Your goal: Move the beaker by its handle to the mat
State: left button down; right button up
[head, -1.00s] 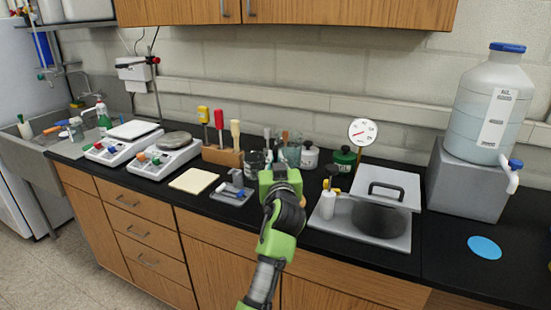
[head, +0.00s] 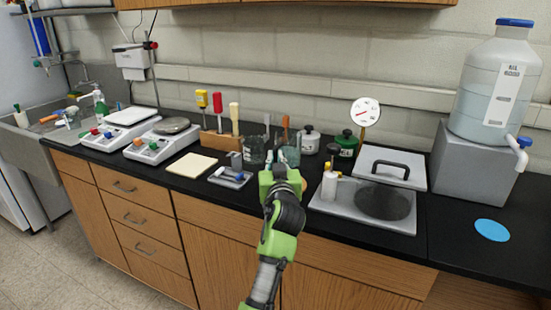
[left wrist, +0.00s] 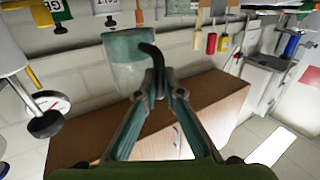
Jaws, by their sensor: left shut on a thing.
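My left gripper (head: 281,172) is in front of the glassware at the middle of the counter. In the left wrist view its fingertips (left wrist: 158,90) are closed on the dark curved handle (left wrist: 153,56) of a greenish glass beaker (left wrist: 124,62). In the head view the beaker (head: 291,154) is partly hidden behind the gripper. A cream square pad (head: 190,165) lies left of the gripper, and a flat blue disc (head: 491,230) lies at the far right. I cannot tell for sure which is the mat. My right gripper does not show.
A second glass vessel (head: 254,152) stands just left of the gripper. A grey tray (head: 238,178) lies nearby. To the right are a white bottle (head: 329,185), a grey lidded basin (head: 393,167) and a dial gauge (head: 365,112). A large carboy (head: 495,85) stands near the blue disc.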

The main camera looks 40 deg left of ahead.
pick_arm(q)
jog(key=shift+f+b, duration=2.5)
jog(key=shift+f, duration=0.55)
jog(key=shift+f, duration=0.3)
jog(key=shift+f+b, duration=0.25)
jog(key=shift+b, duration=0.25)
